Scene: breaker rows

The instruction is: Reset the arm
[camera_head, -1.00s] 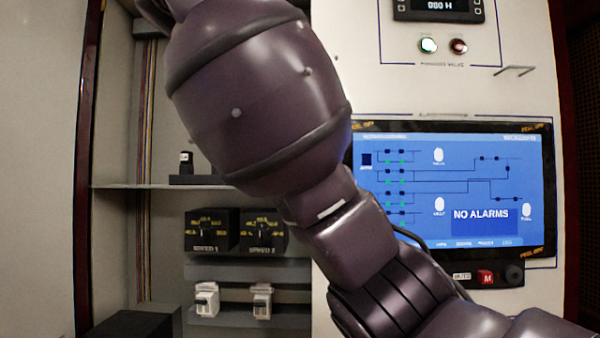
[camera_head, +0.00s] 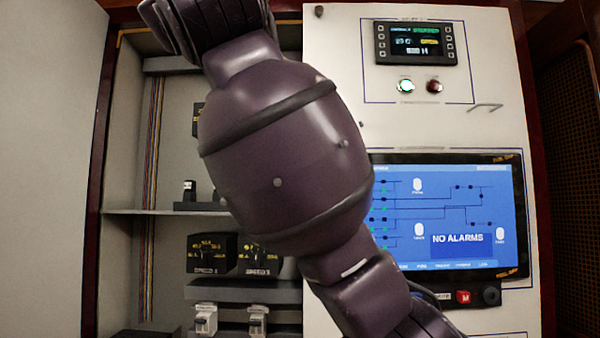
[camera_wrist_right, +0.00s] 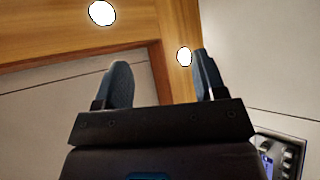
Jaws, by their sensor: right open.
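My right arm (camera_head: 285,160) crosses the middle of the head view, from the lower right up to the top left, in front of the cabinet. Its gripper is out of the head view. In the right wrist view my right gripper (camera_wrist_right: 160,82) is open, its two dark fingers apart with nothing between them. It points up toward a wooden ceiling trim with round lights. My left gripper is in neither view.
A white panel (camera_head: 335,60) carries a blue screen (camera_head: 445,215) reading NO ALARMS, a small display (camera_head: 414,43), and green (camera_head: 405,87) and red buttons. Left of it, the open cabinet holds black dial units (camera_head: 212,252) and white breakers (camera_head: 206,319), partly hidden by my arm.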

